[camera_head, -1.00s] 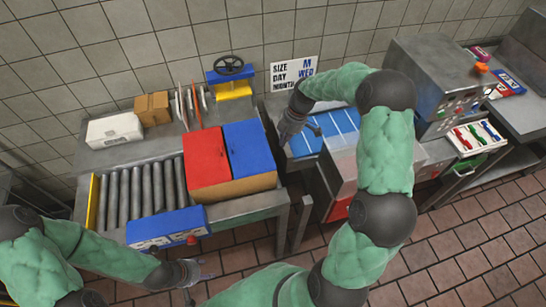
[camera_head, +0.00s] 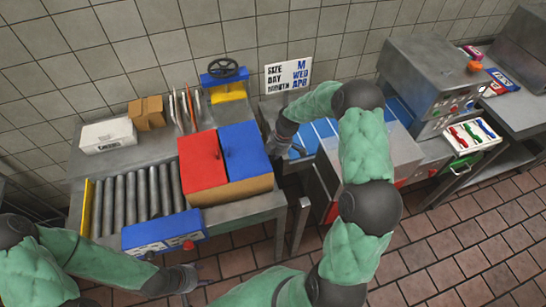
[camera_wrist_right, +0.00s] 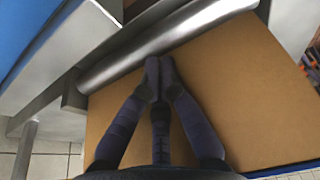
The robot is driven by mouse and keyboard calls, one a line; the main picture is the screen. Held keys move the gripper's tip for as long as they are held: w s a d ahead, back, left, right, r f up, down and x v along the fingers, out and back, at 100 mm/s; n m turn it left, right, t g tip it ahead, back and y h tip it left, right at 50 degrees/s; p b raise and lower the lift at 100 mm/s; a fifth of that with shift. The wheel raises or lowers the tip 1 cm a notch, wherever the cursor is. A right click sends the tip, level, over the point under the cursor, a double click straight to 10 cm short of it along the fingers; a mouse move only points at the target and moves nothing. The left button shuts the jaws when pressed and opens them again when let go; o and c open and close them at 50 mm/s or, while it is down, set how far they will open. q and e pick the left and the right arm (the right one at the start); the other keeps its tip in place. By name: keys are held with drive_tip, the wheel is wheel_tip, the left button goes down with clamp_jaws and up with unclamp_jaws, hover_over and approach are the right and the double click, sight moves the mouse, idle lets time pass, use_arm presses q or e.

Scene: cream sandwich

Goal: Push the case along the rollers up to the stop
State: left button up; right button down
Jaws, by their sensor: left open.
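The case (camera_head: 228,190) is a cardboard box with a red flap and a blue flap on top. It sits at the right end of the rollers (camera_head: 139,192). The yellow stop bar (camera_head: 85,208) is at the left end of the rollers, with bare rollers between it and the case. My right gripper (camera_head: 273,153) is beside the case's right side. In the right wrist view its fingers (camera_wrist_right: 160,62) are together in front of the case's brown cardboard side (camera_wrist_right: 235,85); contact is unclear. My left gripper (camera_head: 203,277) is open and empty, in front of the table.
A blue control box (camera_head: 160,232) with a red button is at the table's front edge. A white box (camera_head: 108,134), a brown carton (camera_head: 147,112) and a handwheel unit (camera_head: 225,80) stand behind the rollers. A grey machine (camera_head: 430,80) is at the right.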

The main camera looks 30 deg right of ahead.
drive_tip(key=w+a+b, duration=0.1)
drive_tip(key=w+a, duration=0.2)
drive_tip(key=a, duration=0.9)
drive_tip(key=w+a+b, duration=0.2)
drive_tip(key=w+a, duration=0.1)
drive_tip(key=a, duration=1)
drive_tip(key=w+a+b, duration=0.2)
drive_tip(key=w+a, duration=0.1)
drive_tip(key=a, duration=1)
drive_tip(key=shift+w, duration=0.1)
use_arm(q)
wheel_tip(320, 180, down, 6)
drive_tip(key=shift+r, duration=0.25)
use_arm(e)
drive_tip(key=shift+r, duration=0.1)
